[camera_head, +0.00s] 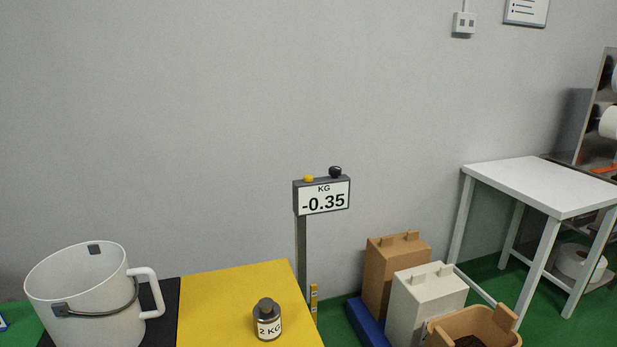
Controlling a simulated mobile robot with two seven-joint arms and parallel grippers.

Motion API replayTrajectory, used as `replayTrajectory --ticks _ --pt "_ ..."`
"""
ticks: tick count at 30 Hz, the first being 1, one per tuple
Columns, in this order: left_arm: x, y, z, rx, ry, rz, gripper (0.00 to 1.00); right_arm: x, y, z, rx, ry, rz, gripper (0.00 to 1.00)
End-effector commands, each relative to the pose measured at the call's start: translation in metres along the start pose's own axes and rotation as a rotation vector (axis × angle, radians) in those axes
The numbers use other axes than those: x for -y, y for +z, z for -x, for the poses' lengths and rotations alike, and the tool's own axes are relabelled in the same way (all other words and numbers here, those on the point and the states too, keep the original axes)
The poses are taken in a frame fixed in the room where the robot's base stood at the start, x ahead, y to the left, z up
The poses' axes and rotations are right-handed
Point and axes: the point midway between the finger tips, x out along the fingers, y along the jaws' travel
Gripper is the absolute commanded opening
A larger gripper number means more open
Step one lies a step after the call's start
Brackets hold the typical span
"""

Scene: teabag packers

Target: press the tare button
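The scale display (322,196) stands on a grey post behind the yellow table and reads -0.35 KG. On its top edge are a small yellow button (308,179) at the left and a larger black knob (335,172) at the right. No label shows which one is the tare button. A 2 KG weight (267,320) stands upright on the yellow surface (225,290). Neither of my grippers is in view.
A white bucket (85,305) with a handle stands on a black surface (162,318) at the left. Right of the post are a brown box (390,275), a white box (425,305) and a tan bin (470,325). A white table (545,185) stands at the right.

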Motion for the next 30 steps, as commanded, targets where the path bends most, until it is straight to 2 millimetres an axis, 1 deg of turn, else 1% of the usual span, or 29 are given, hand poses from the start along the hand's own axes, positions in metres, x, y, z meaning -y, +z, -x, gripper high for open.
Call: replayTrajectory --ticks 1,2,12,30 --pt "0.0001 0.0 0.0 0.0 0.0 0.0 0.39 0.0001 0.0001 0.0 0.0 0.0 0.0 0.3" --pt "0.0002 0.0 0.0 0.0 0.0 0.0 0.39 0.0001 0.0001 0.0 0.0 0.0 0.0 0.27" --pt "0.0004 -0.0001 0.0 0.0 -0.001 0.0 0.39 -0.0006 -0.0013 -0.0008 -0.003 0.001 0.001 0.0" --pt "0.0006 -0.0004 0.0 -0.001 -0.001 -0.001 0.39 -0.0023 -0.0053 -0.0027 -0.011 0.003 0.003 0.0"
